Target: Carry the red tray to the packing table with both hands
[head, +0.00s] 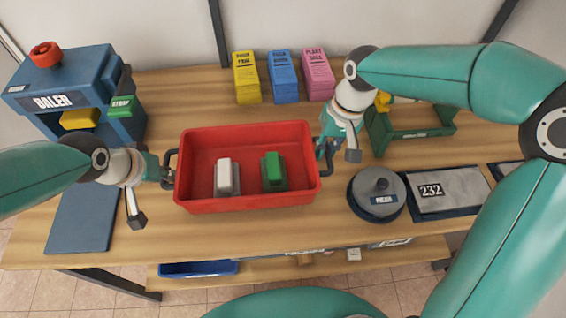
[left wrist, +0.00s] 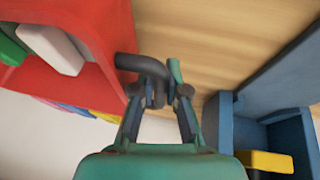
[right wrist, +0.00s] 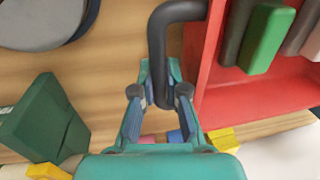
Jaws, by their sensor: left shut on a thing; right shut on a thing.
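The red tray (head: 250,205) is over the wooden packing table (head: 290,232), in the middle of the head view; I cannot tell whether it touches the top. It has a dark handle at each end. A white block (head: 227,178) and a green block (head: 273,172) are inside it. My left gripper (head: 168,172) is shut on the left handle, which also shows in the left wrist view (left wrist: 135,62). My right gripper (head: 325,150) is shut on the right handle, which also shows in the right wrist view (right wrist: 158,50).
A blue baler (head: 60,103) stands at the table's left. Yellow (head: 246,78), blue (head: 284,78) and pink (head: 317,75) stacks stand at the back. A round grey press (head: 379,195), a scale marked 232 (head: 448,190) and a green stand (head: 410,133) are on the right.

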